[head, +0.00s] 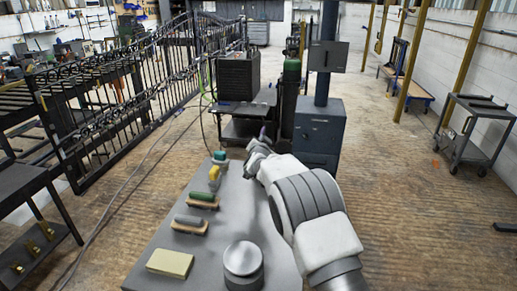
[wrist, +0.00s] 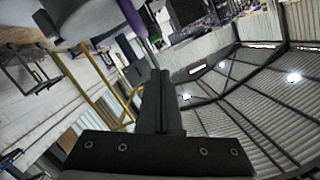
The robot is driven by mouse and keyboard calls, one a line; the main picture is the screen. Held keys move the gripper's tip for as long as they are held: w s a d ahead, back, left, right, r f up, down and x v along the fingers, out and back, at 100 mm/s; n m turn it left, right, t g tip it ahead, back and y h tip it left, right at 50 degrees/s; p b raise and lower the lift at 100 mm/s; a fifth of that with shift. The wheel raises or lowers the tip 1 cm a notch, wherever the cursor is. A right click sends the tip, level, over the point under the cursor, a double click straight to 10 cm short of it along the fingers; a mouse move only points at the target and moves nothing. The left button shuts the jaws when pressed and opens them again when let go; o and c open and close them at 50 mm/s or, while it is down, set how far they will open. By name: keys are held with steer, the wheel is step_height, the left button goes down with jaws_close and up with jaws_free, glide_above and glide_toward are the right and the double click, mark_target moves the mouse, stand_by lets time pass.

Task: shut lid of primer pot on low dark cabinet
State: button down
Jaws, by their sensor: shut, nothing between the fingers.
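A grey metal round pot (head: 243,261) stands near the front right of the grey-topped cabinet (head: 215,240). It looks like the primer pot; I cannot tell from this angle how its lid sits. My gripper (head: 257,146) is past the far end of the cabinet top, well away from the pot. It also shows in the wrist view (wrist: 163,75), its dark fingers together with nothing between them. A thin purple piece shows just beyond my gripper (head: 263,131) and also at the top of the wrist view (wrist: 134,18), beside a grey rounded shape (wrist: 85,20). What these belong to is unclear.
A yellow sponge block (head: 170,263), a grey-topped brush (head: 189,223), a green-topped brush (head: 203,199), a yellow item (head: 214,175) and a green-topped item (head: 220,158) line the left side. A dark blue-grey cabinet with a post (head: 319,135) stands beyond.

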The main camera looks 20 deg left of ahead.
steer(key=a+b+v, duration=0.1)
steer(key=v, duration=0.9)
steer(key=shift+s+r, duration=0.15)
steer(key=shift+r, duration=0.15)
steer(key=shift+d+r, duration=0.1)
steer(key=shift+d, duration=0.1)
steer(key=s+d+r+n+g, duration=0.1)
steer(key=s+d+r, duration=0.2)
steer(key=d+r, duration=0.35)
steer(key=s+d+r+g+h+p, duration=0.1)
steer(key=s+d+r+g, duration=0.15)
steer(key=d, duration=0.75)
steer(key=s+d+r+n+g, duration=0.1)
steer(key=s+d+r, duration=0.1)
steer(key=d+r, duration=0.45)
steer(key=s+d+f+g+h+p, duration=0.1)
steer(key=s+d+f+g+h, duration=0.1)
steer(key=s+d, duration=1)
steer(key=s+d+f+g+h, duration=0.2)
steer(key=s+d, duration=0.9)
steer(key=s, duration=0.6)
steer(key=shift+s+d+f+h+p, duration=0.25)
steer(key=shift+d+f+h+p, duration=0.2)
steer(key=shift+f, duration=0.5)
steer(key=shift+g, duration=0.25)
